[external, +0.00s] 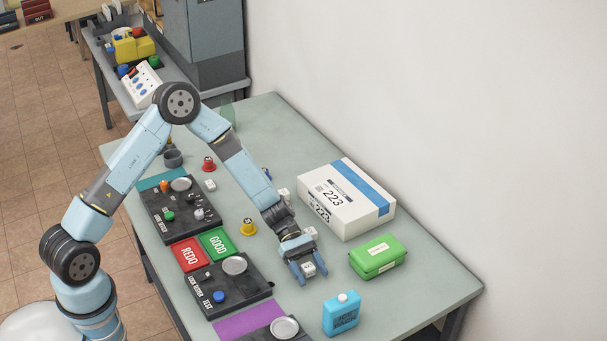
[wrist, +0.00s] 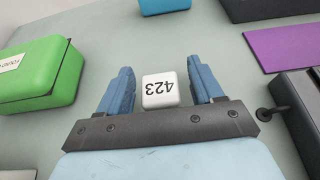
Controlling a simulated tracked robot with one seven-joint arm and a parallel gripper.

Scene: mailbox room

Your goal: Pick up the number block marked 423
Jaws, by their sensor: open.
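The white number block marked 423 (wrist: 160,91) sits between the two blue fingers of my gripper (wrist: 161,88) in the wrist view. Its number reads upside down there. A narrow gap shows on each side of the block, so the fingers are open around it. In the external view the small white block (external: 309,269) also shows between the fingertips of my gripper (external: 308,272), low over the table. I cannot tell there whether the fingers touch it.
A white box marked 223 (external: 335,215) and a green case (external: 378,257) stand to the right of my gripper on the table (external: 420,290). A blue bottle (external: 341,315) stands in front. Black test panels (external: 205,291) lie to the left. Another small white block (external: 311,232) is behind my gripper.

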